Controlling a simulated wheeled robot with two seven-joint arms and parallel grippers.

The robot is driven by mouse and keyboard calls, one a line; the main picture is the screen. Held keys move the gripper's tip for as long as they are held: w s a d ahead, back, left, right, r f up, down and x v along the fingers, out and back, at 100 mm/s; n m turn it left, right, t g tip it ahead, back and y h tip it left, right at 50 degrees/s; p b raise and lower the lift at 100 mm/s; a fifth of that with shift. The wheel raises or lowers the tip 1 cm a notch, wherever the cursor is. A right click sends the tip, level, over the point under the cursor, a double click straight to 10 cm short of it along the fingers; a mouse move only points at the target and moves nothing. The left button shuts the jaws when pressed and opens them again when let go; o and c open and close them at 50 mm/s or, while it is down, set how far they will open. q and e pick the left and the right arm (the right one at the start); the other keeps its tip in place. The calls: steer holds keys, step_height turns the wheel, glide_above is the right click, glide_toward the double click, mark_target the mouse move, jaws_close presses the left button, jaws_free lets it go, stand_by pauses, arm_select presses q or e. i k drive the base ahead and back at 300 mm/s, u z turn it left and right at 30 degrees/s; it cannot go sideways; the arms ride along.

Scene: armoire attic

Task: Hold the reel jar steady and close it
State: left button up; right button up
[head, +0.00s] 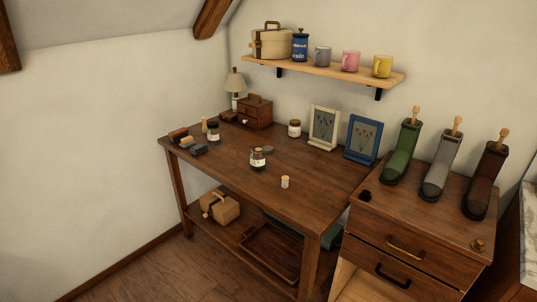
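Several small jars stand upright on the brown wooden table (225,170); I cannot tell for sure which is the reel jar. A glass jar with a pale label (257,160) stands near the middle, and a small dark, flat piece (268,149), possibly a lid, lies just behind it to the right. Another labelled glass jar (213,132) stands at the left, and a jar with a brown top (294,129) stands at the back. A small whitish cylinder with a yellowish top (285,182) stands near the front edge. Neither of my grippers is in view.
Dark blocks or brushes (198,149) lie at the table's left end. A small wooden drawer box (255,112) and a lamp (235,85) stand behind. Two frames (323,128) stand back right. A drawer cabinet (420,215) holding boots adjoins the table. The table's front middle is mostly clear.

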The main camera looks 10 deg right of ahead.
mark_target(257, 157)
steer(key=u, duration=0.5)
steer(key=i, duration=0.8)
steer(key=u, duration=0.35)
steer(key=i, duration=1.25)
steer(key=z, duration=1)
steer(key=i, duration=0.4)
steer(key=z, duration=0.35)
